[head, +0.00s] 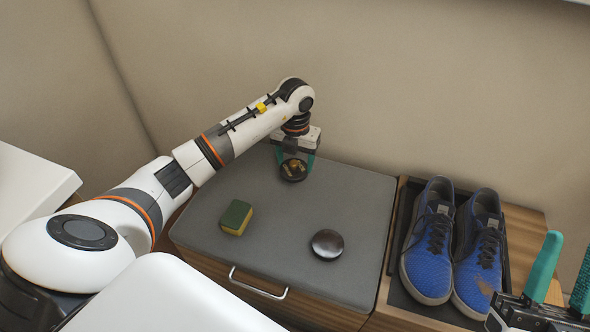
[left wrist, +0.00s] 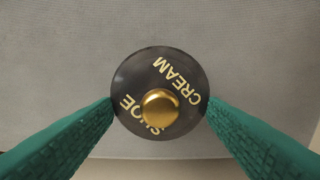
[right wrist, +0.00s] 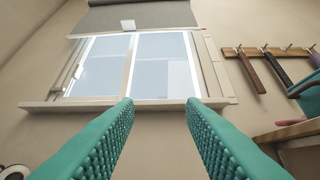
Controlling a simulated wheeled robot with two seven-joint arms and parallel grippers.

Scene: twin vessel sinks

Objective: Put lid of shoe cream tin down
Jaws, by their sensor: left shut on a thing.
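The shoe cream tin lid (left wrist: 135,88) is a dark disc with a gold knob and the words SHOE CREAM. My left gripper (head: 293,170) is shut on the lid's edges and points down over the back of the grey cabinet top. In the head view the lid (head: 292,174) sits between the fingertips; whether it touches the surface I cannot tell. A round, dark, shiny tin (head: 327,244) stands near the front right of the grey top, apart from the gripper. My right gripper (head: 564,275) is at the lower right, open and empty, with its fingers apart in the right wrist view (right wrist: 160,115).
A yellow and green sponge (head: 236,217) lies at the left of the grey top (head: 285,225). Blue shoes (head: 430,255) stand in a dark tray on the right. The wall is close behind. The middle of the grey top is clear.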

